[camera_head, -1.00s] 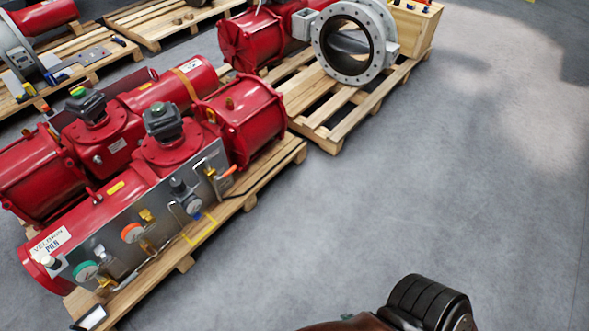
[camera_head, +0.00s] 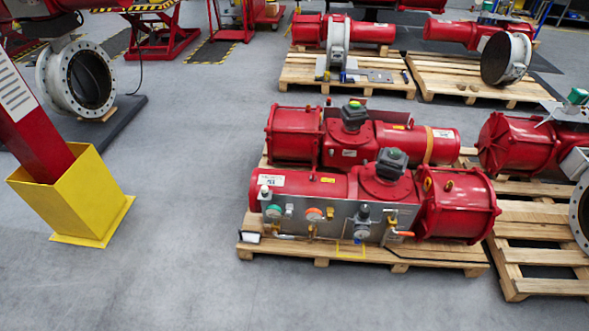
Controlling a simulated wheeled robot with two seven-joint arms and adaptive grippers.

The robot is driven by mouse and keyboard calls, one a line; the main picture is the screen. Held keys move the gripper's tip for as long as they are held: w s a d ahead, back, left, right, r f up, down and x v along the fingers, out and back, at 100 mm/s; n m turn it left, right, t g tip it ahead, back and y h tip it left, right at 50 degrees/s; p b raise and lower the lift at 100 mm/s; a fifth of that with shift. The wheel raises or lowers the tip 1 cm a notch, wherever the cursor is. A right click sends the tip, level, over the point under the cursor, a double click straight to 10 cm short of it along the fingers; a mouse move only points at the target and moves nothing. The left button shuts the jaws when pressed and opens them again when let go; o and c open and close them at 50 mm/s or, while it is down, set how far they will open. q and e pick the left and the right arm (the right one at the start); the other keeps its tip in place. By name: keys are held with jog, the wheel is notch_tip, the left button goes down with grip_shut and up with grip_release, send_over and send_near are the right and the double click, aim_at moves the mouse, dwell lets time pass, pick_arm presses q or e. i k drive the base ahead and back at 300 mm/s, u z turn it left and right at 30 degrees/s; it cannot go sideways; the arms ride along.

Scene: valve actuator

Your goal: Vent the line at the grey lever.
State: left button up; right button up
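The red valve actuator (camera_head: 325,188) lies on a wooden pallet, with a grey metal control panel (camera_head: 335,217) along its near side. On the panel are a green-faced gauge (camera_head: 273,211), an orange-faced gauge (camera_head: 314,214), a dark regulator (camera_head: 362,212), brass fittings and thin tubing. An orange-red handle (camera_head: 404,233) sticks out at the panel's right end. A grey lever cannot be made out for certain at this size; small silvery parts show low on the panel. Neither gripper is in view.
A yellow post guard (camera_head: 88,200) around a red column stands at left. A second red actuator (camera_head: 400,142) lies behind the first. More loaded pallets (camera_head: 535,230) stand right and behind. The grey floor in front is clear.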

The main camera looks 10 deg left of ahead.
aim_at(275, 233)
jog(key=u, duration=0.05)
jog(key=k, duration=0.35)
jog(key=u, duration=1)
jog(key=i, duration=0.95)
